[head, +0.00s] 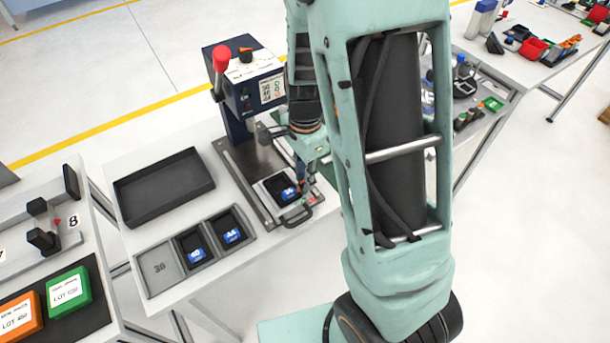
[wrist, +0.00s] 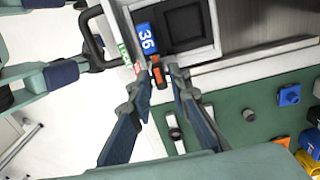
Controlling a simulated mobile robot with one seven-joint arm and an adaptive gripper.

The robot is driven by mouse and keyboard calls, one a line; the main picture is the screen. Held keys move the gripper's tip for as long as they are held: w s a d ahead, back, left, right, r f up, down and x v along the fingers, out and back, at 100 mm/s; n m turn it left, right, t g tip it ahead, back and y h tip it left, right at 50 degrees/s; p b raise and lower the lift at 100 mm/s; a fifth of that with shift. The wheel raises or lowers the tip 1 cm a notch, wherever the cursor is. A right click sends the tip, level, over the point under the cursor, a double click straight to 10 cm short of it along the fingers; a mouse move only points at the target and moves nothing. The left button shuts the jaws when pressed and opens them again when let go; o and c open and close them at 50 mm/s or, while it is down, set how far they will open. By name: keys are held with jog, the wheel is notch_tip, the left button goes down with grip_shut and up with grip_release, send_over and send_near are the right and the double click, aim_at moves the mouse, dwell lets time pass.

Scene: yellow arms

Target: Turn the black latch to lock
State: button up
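The fixture (head: 277,187) under the press holds a dark tray insert with a blue "36" tag (wrist: 147,39). A small orange and black piece, apparently the latch (wrist: 159,74), sits at the fixture's near edge by a green and red label (wrist: 126,55). My gripper (wrist: 161,74) is at this edge, its fingertips on either side of the latch with a small gap. I cannot tell whether either finger touches it. In the head view my gripper (head: 301,184) reaches down over the fixture, and the latch is too small and covered to make out.
A black pull handle (head: 296,218) sticks out from the fixture's front; it also shows in the wrist view (wrist: 91,38). The press (head: 243,92) with a red knob stands behind. An empty black tray (head: 163,187) and bins with blue tags (head: 196,255) lie left. A green mat (wrist: 225,115) lies beside.

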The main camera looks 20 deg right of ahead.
notch_tip(320, 180, up, 12)
dwell(0.6)
jog(key=shift+w, duration=0.1)
